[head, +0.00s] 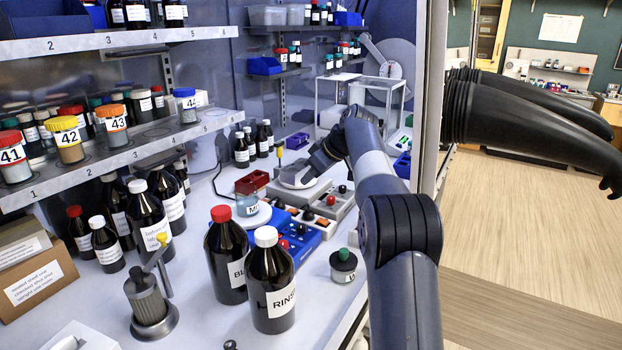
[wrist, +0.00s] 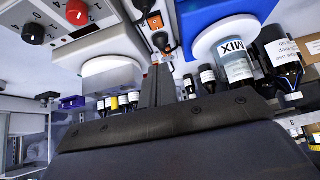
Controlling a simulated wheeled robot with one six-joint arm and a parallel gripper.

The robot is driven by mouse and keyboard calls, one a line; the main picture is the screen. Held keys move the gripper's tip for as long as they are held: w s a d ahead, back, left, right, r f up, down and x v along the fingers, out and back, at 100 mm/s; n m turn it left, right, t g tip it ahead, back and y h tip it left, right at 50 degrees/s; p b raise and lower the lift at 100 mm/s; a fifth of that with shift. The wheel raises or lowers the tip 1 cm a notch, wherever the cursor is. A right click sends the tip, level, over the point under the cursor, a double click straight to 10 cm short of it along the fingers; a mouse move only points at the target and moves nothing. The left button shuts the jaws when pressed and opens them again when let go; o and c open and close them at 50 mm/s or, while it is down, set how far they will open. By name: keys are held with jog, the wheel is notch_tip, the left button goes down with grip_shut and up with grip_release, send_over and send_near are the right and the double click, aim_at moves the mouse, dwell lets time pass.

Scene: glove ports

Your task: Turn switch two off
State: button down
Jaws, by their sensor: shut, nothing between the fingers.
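My gripper (wrist: 157,75) is shut and empty in the wrist view, its fingers together in front of a small strip with orange parts and black plugs or cords. One orange part (wrist: 155,21) lies just beyond the fingertips, and a black plug-like piece (wrist: 160,41) is close beside them. I cannot tell whether the fingers touch either. No number two label is legible on a switch, so I cannot tell which is switch two or how it is set. In the head view my gripper (head: 322,158) is over the bench by the grey hotplate, its fingertips hidden.
A grey unit with a red knob (wrist: 77,12) and black knob (wrist: 33,33) is near my gripper. A blue stirrer (wrist: 215,12) carries the MIX beaker (wrist: 236,62). Dark bottles (head: 270,285) stand at the front. Shelves (head: 110,150) line the left; black gloves (head: 530,110) protrude right.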

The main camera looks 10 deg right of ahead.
send_over(295, 210)
jog(key=s, duration=0.1)
jog(key=f, duration=0.4)
jog(key=shift+d+f, duration=0.35)
notch_tip(295, 210, down, 3)
jog(key=shift+f, duration=0.15)
jog(key=shift+d+f, duration=0.1)
jog(key=shift+f, duration=0.5)
jog(key=shift+s+f+b, duration=0.15)
jog(key=shift+f+b, duration=0.2)
jog(key=shift+f, duration=0.05)
jog(key=shift+r, duration=0.1)
jog(key=shift+r+p, duration=0.1)
jog(key=shift+p, duration=0.2)
jog(key=shift+r, duration=0.1)
jog(key=shift+w+a+r+p, duration=0.2)
jog(key=shift+w+a+p, duration=0.3)
jog(key=shift+p, duration=0.3)
